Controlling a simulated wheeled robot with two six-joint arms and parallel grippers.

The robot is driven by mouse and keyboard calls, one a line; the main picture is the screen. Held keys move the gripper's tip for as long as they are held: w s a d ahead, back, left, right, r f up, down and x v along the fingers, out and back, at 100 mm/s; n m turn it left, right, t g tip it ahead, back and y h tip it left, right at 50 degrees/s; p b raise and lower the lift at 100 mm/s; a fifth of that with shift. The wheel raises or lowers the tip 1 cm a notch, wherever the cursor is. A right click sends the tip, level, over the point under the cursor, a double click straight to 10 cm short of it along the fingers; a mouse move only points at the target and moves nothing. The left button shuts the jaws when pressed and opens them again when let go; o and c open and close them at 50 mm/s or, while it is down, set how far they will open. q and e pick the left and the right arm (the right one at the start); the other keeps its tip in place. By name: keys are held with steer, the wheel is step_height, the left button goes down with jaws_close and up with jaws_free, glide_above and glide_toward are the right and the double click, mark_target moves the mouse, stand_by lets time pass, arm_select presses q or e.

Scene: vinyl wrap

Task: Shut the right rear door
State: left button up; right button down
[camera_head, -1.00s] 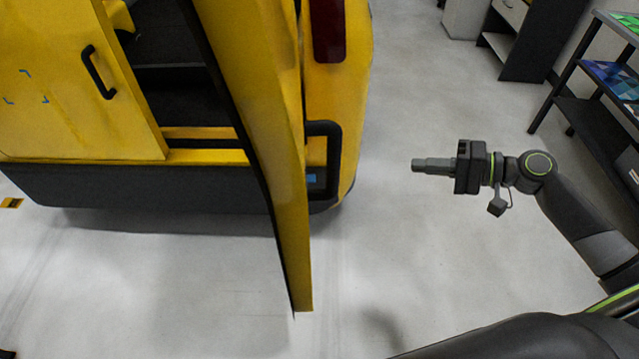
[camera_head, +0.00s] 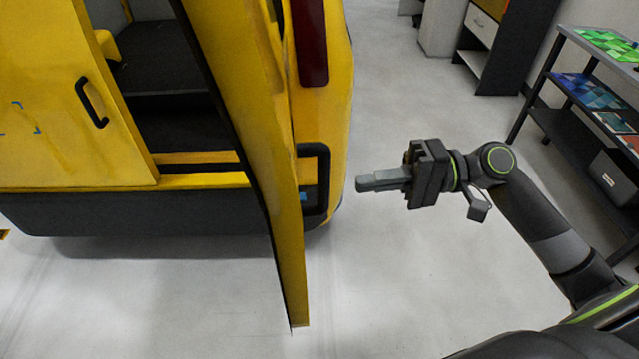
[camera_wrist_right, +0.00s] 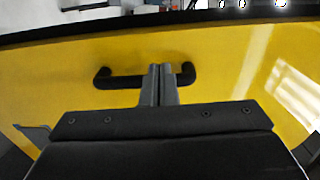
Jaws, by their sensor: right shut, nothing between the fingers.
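The right rear door (camera_head: 262,150) of the yellow van stands open, swung out toward me and seen nearly edge-on in the head view. Its black handle (camera_head: 318,180) is on the side facing my right arm. My right gripper (camera_head: 360,184) is shut and empty, to the right of the handle and apart from it. In the right wrist view, the fingers (camera_wrist_right: 158,72) point at the yellow door panel (camera_wrist_right: 215,75) and cover the middle of the dark handle (camera_wrist_right: 118,80). My left gripper is not in view.
The left rear door (camera_head: 60,110) appears shut, with its own black handle (camera_head: 90,103). The van's dark interior (camera_head: 175,95) shows between the doors. A shelf rack (camera_head: 560,85) and a cabinet (camera_head: 490,40) stand at the right. The floor (camera_head: 400,270) around the right gripper is clear.

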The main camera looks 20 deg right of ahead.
mark_target(323, 189)
steer(key=shift+w+a+f+p, duration=0.1)
steer(key=shift+w+a+p, duration=0.3)
steer(key=shift+a, duration=0.9)
steer(key=shift+w+a+p, duration=0.1)
steer(key=shift+a+p, duration=0.45)
steer(key=shift+a, duration=0.75)
steer(key=shift+w+a+f+p, duration=0.1)
steer(key=shift+w+a+p, duration=0.3)
steer(key=shift+a, duration=0.9)
steer(key=shift+s+a, duration=0.1)
steer(key=shift+a, duration=0.15)
